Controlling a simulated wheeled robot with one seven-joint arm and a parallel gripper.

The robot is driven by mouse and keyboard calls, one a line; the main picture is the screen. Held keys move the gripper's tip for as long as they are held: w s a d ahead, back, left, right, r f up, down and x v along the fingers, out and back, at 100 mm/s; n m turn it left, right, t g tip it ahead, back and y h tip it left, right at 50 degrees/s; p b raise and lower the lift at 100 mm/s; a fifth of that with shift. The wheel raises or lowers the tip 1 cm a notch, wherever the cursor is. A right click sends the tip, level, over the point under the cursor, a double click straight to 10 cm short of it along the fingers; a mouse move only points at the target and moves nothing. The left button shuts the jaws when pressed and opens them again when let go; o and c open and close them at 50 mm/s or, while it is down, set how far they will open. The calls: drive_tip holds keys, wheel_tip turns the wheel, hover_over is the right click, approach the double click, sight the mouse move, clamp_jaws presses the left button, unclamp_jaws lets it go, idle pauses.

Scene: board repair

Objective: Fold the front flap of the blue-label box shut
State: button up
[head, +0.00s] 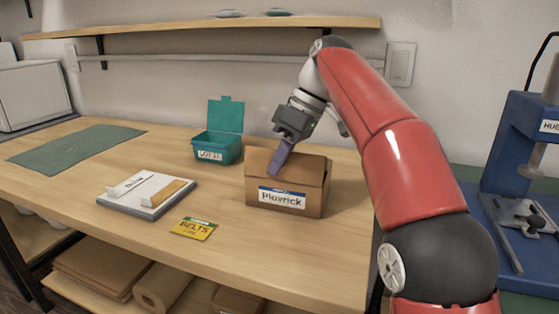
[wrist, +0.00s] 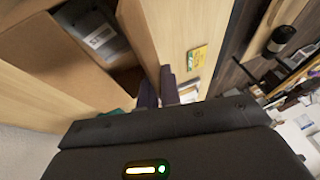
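The blue-label box (head: 257,191) is a brown carton at the right of the bench, with a blue and white label (head: 283,198) on its front face. Its top shows open in the wrist view (wrist: 35,75), with a grey item with a white label (wrist: 98,38) inside. A tan panel at its front edge (wrist: 140,35), seemingly the front flap, stands up. My gripper (head: 272,172) points down at the box front, its purple fingers close together. They also show in the wrist view (wrist: 158,88), beside that panel; I cannot tell whether they touch it.
A teal open-lidded bin (head: 217,147) stands behind and left of the box. A yellow card (head: 194,229) lies in front, left of it. A grey-white tray (head: 147,194) and a green mat (head: 75,146) lie further left. A blue press (head: 510,150) stands at right.

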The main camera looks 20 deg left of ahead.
clamp_jaws()
drive_tip(key=shift+w+r+p, duration=0.15)
drive_tip(key=shift+r+p, duration=0.15)
drive_tip(key=shift+p, duration=0.75)
drive_tip(key=g+p, duration=0.1)
drive_tip(key=w+f+m+g+p, duration=0.1)
drive_tip(key=g+p, duration=0.1)
drive_tip(key=shift+w+f+g, duration=0.1)
drive_tip(key=shift+f+g, duration=0.05)
drive_tip(key=shift+g, duration=0.45)
drive_tip(key=o, duration=0.5)
unclamp_jaws()
